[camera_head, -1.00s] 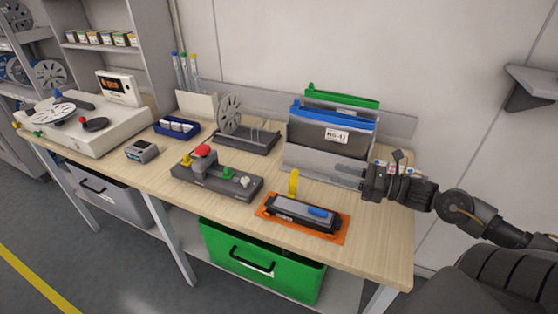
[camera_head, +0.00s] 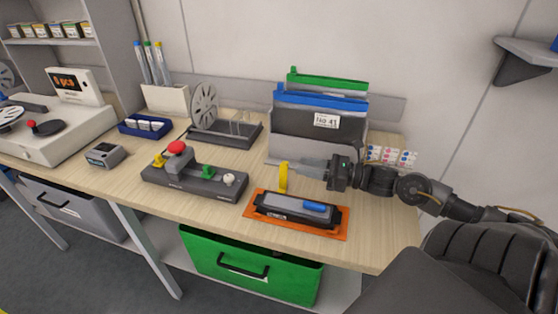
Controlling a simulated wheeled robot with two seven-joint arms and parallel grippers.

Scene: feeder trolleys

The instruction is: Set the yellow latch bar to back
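The yellow latch bar (camera_head: 283,178) stands upright at the back left of a black and grey device (camera_head: 294,209) with a blue piece on top. The device sits on an orange mat (camera_head: 340,232) at the front of the bench. My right gripper (camera_head: 329,172) comes in from the right, a little above the device and to the right of the bar. It looks apart from the bar, and nothing is seen held in it. Its fingers are small and dark, so their opening is unclear. My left gripper is not in view.
A rack (camera_head: 363,145) with blue and green folders stands close behind the gripper. A control box (camera_head: 195,183) with a red button and several knobs sits left of the mat. A reel stand (camera_head: 225,132) is behind it. A green bin (camera_head: 250,267) is below the bench.

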